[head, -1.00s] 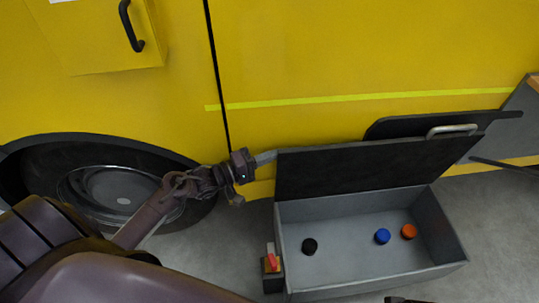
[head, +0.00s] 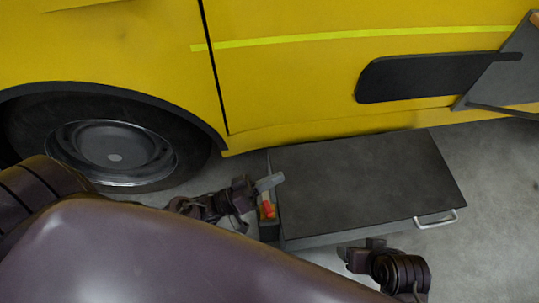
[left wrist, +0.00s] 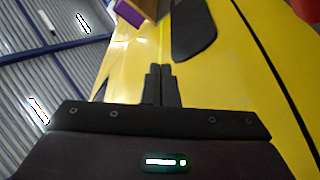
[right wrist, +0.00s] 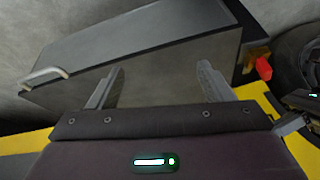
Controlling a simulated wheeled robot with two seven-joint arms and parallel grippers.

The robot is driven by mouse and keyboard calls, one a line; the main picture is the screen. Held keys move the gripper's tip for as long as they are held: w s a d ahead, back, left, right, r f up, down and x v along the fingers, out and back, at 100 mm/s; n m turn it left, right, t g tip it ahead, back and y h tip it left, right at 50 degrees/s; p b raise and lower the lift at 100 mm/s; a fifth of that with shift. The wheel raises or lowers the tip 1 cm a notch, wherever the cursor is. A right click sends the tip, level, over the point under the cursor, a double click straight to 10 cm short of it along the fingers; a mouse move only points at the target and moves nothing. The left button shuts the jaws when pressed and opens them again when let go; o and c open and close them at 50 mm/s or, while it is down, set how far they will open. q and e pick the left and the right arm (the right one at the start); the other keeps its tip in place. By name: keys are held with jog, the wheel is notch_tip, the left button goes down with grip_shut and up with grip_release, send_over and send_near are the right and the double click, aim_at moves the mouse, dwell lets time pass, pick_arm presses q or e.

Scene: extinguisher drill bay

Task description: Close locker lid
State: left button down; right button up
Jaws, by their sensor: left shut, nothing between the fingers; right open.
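The locker is a low grey box on the floor. Its dark lid (head: 360,180) lies down flat over the box in the head view, and the inside is hidden. The lid's pale handle (head: 437,219) is at its front right edge. The locker also shows in the right wrist view (right wrist: 150,65), with the handle (right wrist: 46,77) at left. My left gripper (head: 270,183) is shut and empty by the lid's left edge; I cannot tell whether it touches. My right gripper (head: 362,249) is in front of the locker, open and empty; its fingers (right wrist: 158,88) are spread apart.
A red latch-like part (head: 267,208) is on the locker's left side, close to my left gripper. The yellow vehicle (head: 300,80) with its wheel (head: 110,145) stands behind. A dark panel (head: 425,77) is on the vehicle's side. Grey floor is clear to the right.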

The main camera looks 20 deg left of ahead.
pick_arm(q)
jog(key=s+f+m+b, duration=0.1)
jog(key=f, duration=0.1)
jog(key=s+d+f+b, duration=0.1)
jog(key=f, duration=0.1)
jog(key=s+d+f+m+h+b, duration=0.1)
jog(key=f, duration=0.2)
jog(key=shift+s+d+m+g, duration=0.2)
jog(key=shift+s+m+g, duration=0.1)
jog(key=shift+s, duration=0.05)
pick_arm(e)
jog(key=w+a+r+t+y, duration=0.4)
jog(key=w+a+r+t, duration=0.1)
jog(key=w+r+t, duration=0.3)
jog(key=shift+w+a+r, duration=0.3)
jog(key=shift+w+r, duration=0.55)
jog(key=shift+w, duration=0.25)
pick_arm(q)
jog(key=shift+f, duration=0.1)
